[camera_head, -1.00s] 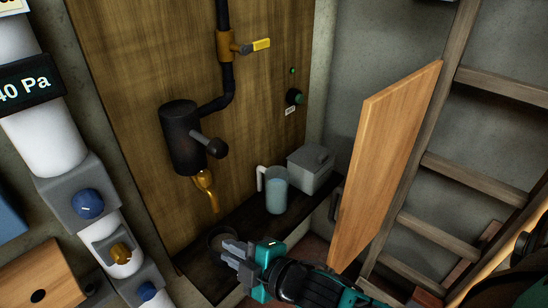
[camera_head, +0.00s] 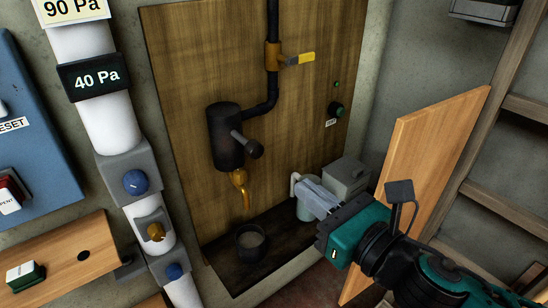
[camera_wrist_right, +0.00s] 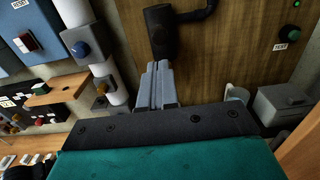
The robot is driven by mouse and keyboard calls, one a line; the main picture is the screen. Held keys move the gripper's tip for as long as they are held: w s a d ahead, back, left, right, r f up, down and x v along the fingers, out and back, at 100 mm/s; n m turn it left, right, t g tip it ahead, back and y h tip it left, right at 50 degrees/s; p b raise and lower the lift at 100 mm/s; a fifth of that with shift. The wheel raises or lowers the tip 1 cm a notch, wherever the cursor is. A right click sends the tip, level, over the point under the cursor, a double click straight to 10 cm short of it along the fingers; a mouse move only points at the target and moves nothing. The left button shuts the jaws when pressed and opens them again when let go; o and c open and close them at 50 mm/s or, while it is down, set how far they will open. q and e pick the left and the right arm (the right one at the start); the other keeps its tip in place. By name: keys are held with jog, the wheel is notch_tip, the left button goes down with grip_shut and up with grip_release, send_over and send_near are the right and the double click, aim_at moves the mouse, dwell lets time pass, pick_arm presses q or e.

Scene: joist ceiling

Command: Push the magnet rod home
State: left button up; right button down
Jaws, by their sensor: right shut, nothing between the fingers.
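A black cylindrical housing (camera_head: 224,138) is fixed to the wooden back panel; it also shows in the wrist view (camera_wrist_right: 161,32). A grey rod with a dark round knob (camera_head: 254,149) sticks out of its side, toward the lower right. I take this to be the magnet rod. I cannot tell how far in it sits. My right gripper (camera_head: 306,189) is shut and empty, below and right of the knob and apart from it. Its fingers show together in the wrist view (camera_wrist_right: 158,84), where I cannot make out the rod. My left gripper is not in view.
A brass spout (camera_head: 239,183) hangs under the housing, above a dark cup (camera_head: 250,242) on the dark shelf. A jug (camera_head: 306,211), partly covered by my fingers, and a grey box (camera_head: 346,176) stand right. An open wooden door (camera_head: 425,170) is beside my arm.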

aim_at(259, 153)
jog(key=x, duration=1)
jog(key=shift+w+a, duration=0.25)
jog(key=shift+w, duration=0.05)
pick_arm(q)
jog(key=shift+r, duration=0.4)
